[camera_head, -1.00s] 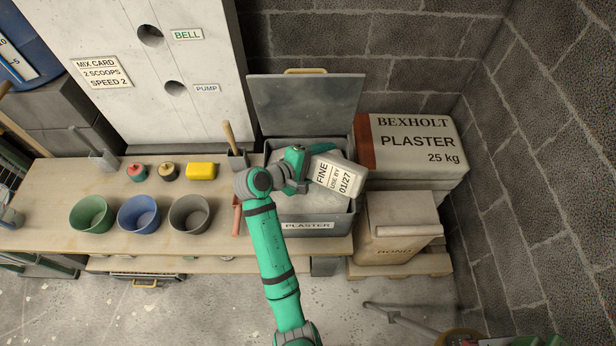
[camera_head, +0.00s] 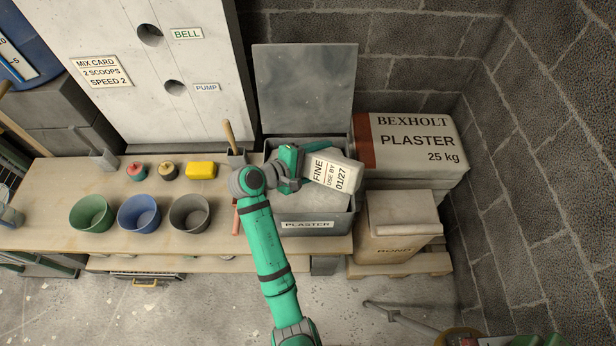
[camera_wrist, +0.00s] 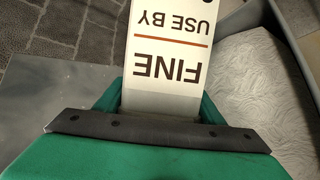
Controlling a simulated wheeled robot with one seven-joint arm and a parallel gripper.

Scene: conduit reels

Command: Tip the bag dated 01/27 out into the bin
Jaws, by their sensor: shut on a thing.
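The bag (camera_head: 334,171), white and labelled FINE, USE BY 01/27, is held by my gripper (camera_head: 303,166) over the bin. It is tilted, and its label faces up toward the head camera. In the wrist view the bag (camera_wrist: 168,50) sits between the green fingers (camera_wrist: 162,100), with FINE and USE BY upside down. The bin (camera_head: 307,225) is a grey box labelled PLASTER, with its lid (camera_head: 304,88) standing open behind it. Pale material (camera_head: 322,203) lies inside the bin, and also shows in the wrist view (camera_wrist: 262,85). My gripper and the bag hide part of the bin's opening.
A large Bexholt plaster sack (camera_head: 412,140) and a tan bag (camera_head: 398,225) stand right of the bin. On the bench to the left are green (camera_head: 91,214), blue (camera_head: 139,213) and grey (camera_head: 189,213) bowls, a yellow block (camera_head: 201,171) and a wooden-handled tool (camera_head: 228,136).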

